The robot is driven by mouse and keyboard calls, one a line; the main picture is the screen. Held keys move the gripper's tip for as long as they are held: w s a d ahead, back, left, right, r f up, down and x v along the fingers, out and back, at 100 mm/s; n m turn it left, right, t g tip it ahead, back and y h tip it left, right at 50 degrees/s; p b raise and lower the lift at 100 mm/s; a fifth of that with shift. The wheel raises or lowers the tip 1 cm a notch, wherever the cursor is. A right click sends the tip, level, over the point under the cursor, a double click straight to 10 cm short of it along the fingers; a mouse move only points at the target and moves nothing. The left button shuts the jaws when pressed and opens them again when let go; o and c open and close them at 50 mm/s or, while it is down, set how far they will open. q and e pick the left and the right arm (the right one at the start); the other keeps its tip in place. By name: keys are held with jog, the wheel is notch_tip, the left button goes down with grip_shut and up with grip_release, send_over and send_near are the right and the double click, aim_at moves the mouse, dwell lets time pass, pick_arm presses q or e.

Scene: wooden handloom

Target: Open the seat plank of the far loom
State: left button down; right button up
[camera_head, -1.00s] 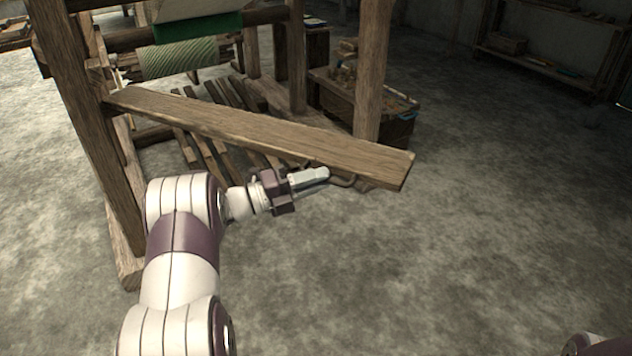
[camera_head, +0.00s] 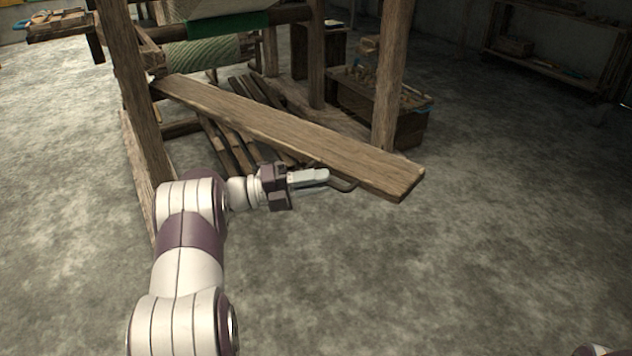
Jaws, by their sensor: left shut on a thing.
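The seat plank (camera_head: 290,130) of the wooden loom is a long brown board. It slants from the left post toward the lower right, with its free right end out in front of the right post. A dark curved handle (camera_head: 345,185) shows at the plank's near edge, close to that free end. My left gripper (camera_head: 322,176) comes in from the left and is shut on the handle; its fingertips partly hide the grip. My right gripper is out of view.
The loom's left post (camera_head: 136,110) and right post (camera_head: 393,75) stand upright. Several slatted treadles (camera_head: 222,150) lie under the plank. A wooden crate (camera_head: 400,125) stands behind the right post. The concrete floor in front and to the right is clear.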

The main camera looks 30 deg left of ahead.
pick_arm(q)
jog(key=c, duration=1.1)
grip_release()
jog(key=shift+a, duration=0.1)
jog(key=p+v, duration=0.4)
jog(key=v, duration=0.8)
jog(key=shift+s+a, duration=0.15)
jog(key=shift+a, duration=0.15)
